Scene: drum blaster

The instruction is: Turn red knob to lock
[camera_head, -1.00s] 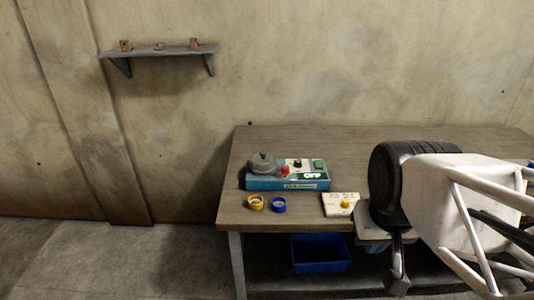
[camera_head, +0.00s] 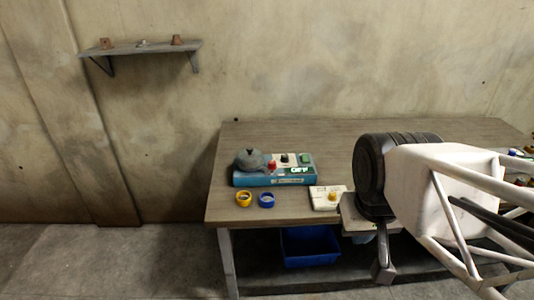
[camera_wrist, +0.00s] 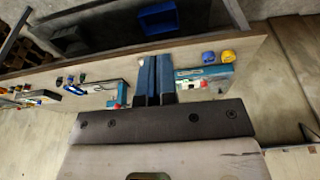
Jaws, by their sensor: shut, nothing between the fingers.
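The red knob (camera_head: 271,166) is on top of a teal control box (camera_head: 275,180) on the table, between a grey round dial (camera_head: 249,159) and a black knob (camera_head: 285,159). A green-lit "OFF" label is at the box's right. My gripper (camera_head: 383,272) points down in front of the table edge, to the right of the box and apart from it. In the wrist view my gripper's dark fingers (camera_wrist: 154,60) are together and empty. A teal box (camera_wrist: 203,75) with a small red part shows right of them there.
A yellow tape roll (camera_head: 243,200) and a blue one (camera_head: 266,200) lie in front of the box. A blue bin (camera_head: 310,246) is under the table (camera_head: 400,125). A wall shelf (camera_head: 140,48) is at upper left.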

